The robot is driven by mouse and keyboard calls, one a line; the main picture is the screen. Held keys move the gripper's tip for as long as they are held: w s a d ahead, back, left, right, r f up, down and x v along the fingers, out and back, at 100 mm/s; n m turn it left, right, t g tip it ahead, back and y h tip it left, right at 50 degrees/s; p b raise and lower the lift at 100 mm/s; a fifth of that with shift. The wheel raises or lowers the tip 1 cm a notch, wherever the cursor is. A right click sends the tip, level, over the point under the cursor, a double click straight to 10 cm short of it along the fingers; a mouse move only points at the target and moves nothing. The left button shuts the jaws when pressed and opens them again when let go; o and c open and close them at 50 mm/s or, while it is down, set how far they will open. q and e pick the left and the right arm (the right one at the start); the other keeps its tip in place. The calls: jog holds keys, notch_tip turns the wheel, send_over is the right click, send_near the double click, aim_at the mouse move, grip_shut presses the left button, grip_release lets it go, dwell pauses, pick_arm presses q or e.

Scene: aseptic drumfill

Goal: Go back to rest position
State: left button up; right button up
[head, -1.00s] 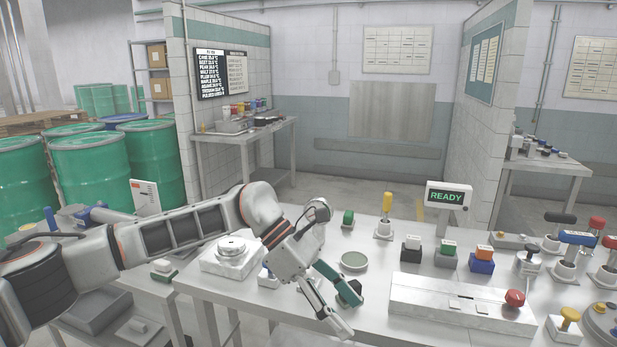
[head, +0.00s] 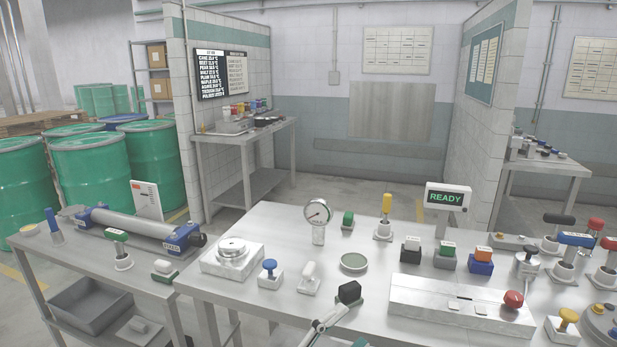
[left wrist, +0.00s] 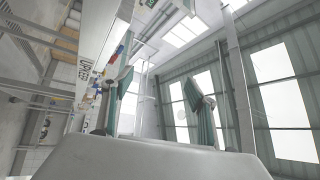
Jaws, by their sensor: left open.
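My left gripper (head: 345,325) shows only in part at the bottom edge of the head view, low in front of the bench's near edge. Its arm is out of the picture. In the left wrist view its two teal-grey fingers (left wrist: 160,95) stand wide apart with nothing between them, against the ceiling and windows. My right gripper is not in view.
The steel bench (head: 255,295) holds a pressure gauge (head: 318,215), a black-topped block (head: 349,293), a round dish (head: 353,262) and a long metal box (head: 440,297). A READY display (head: 446,196) stands behind. A side table (head: 75,262) bears a blue-ended cylinder (head: 140,226).

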pick_arm(q)
jog(key=s+a+f+n+t+y, duration=0.35)
jog(key=a+f+n+y, duration=0.65)
jog(key=a+f+n, duration=0.55)
jog(key=s+a+f+n+g+y, duration=0.5)
jog(key=s+a+f, duration=0.6)
jog(key=s+f, duration=0.4)
jog(key=shift+s+a+f+g, duration=0.25)
jog(key=shift+a+f+g, duration=0.1)
jog(key=shift+f, duration=0.25)
